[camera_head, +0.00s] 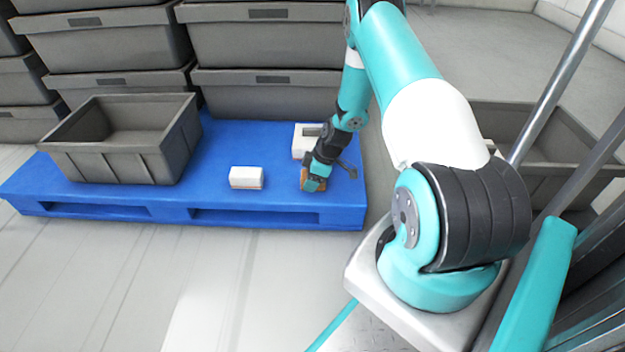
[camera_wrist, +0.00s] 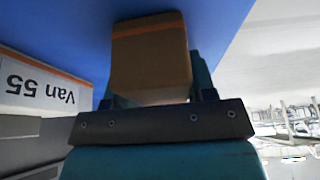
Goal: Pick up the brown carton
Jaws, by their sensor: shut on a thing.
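The brown carton (camera_wrist: 150,62) has an orange stripe and sits between the fingers of my gripper in the wrist view. My gripper (camera_wrist: 150,95) is shut on it. In the head view my gripper (camera_head: 315,178) points down at the right end of the blue pallet, and only a little of the brown carton (camera_head: 305,183) shows beside it. I cannot tell whether the carton touches the pallet.
The blue pallet (camera_head: 205,200) carries an open grey crate (camera_head: 115,160) at left, a small white carton (camera_head: 246,178), and another white box (camera_head: 303,141) close behind my gripper. Stacked grey bins (camera_head: 105,45) stand behind. Bare floor lies in front.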

